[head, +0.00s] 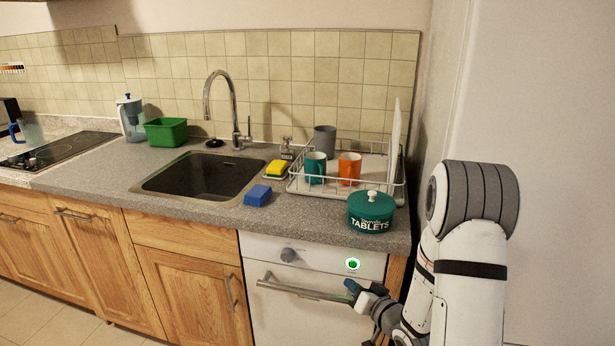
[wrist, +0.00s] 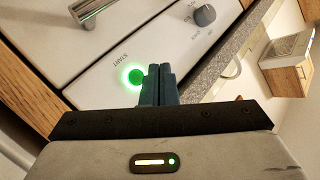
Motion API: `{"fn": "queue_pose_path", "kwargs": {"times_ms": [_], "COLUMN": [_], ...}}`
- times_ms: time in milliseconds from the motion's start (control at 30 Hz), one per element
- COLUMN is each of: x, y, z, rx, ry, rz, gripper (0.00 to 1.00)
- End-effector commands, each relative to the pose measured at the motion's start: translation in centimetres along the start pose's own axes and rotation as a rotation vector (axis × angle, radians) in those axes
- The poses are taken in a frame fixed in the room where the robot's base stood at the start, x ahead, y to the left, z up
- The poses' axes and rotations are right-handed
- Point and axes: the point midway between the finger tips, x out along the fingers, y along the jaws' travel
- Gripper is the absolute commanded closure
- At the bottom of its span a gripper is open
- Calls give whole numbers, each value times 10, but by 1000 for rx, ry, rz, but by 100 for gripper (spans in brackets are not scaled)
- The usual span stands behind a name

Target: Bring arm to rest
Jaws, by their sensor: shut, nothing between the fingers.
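My gripper (head: 354,289) is in front of the white dishwasher (head: 313,324), at the right end of the counter. In the wrist view the two blue fingertips (wrist: 160,84) are pressed together with nothing between them. A green lit button (head: 352,264) is on the dishwasher's panel, just above my gripper in the head view. In the wrist view the lit button (wrist: 135,77) shows beside the fingertips, by the word START. I cannot tell whether the fingers touch the panel. My arm comes in from the right side of the head view.
The dishwasher's bar handle (head: 305,292) runs close to my gripper. Above are the counter's front edge, a green tablets tub (head: 371,211), a blue sponge (head: 257,195) and a dish rack (head: 333,190) with cups. A pale wall (head: 540,150) stands behind my arm. The floor at left is clear.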

Motion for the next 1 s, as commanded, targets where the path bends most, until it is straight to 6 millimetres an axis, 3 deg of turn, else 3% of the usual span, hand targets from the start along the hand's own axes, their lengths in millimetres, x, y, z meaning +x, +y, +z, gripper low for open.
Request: {"fn": "queue_pose_path", "kwargs": {"times_ms": [267,500,733,1000], "x": [-22,-79,-153,-239], "y": [-14,-41,-91,-163], "z": [-56,-90,-98,-82], "rx": [-223,-307,-289,-224], "ry": [-162,-354,-582,-861], "rz": [308,559,693,688], "gripper": [100,100,100,100]}}
